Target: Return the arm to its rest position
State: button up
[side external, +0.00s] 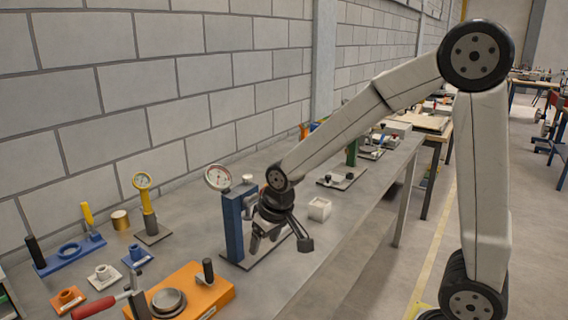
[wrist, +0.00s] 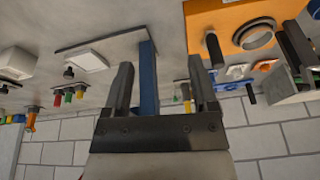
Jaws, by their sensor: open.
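My gripper (side external: 279,236) hangs at the end of my bent arm, over the grey bench beside a blue upright post (side external: 233,228) with a round dial gauge (side external: 218,178). Its two fingers are apart, and nothing shows between them that it holds. In the wrist view my gripper (wrist: 163,88) has its fingers spread, with the blue post (wrist: 148,80) showing behind the gap. I cannot tell whether a finger touches the post or its base plate.
The bench (side external: 330,240) carries an orange fixture (side external: 205,291), a yellow gauge stand (side external: 149,215), a blue plate (side external: 70,254) and a small white box (side external: 319,209). A block wall (side external: 150,90) runs behind. The floor aisle at right is largely clear.

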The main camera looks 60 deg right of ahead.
jog(key=s+f+n, duration=0.1)
jog(key=s+f, duration=0.4)
jog(key=s, duration=0.5)
jog(key=shift+s+a+g, duration=0.15)
jog(key=shift+s+g, duration=0.1)
jog(key=shift+g, duration=0.15)
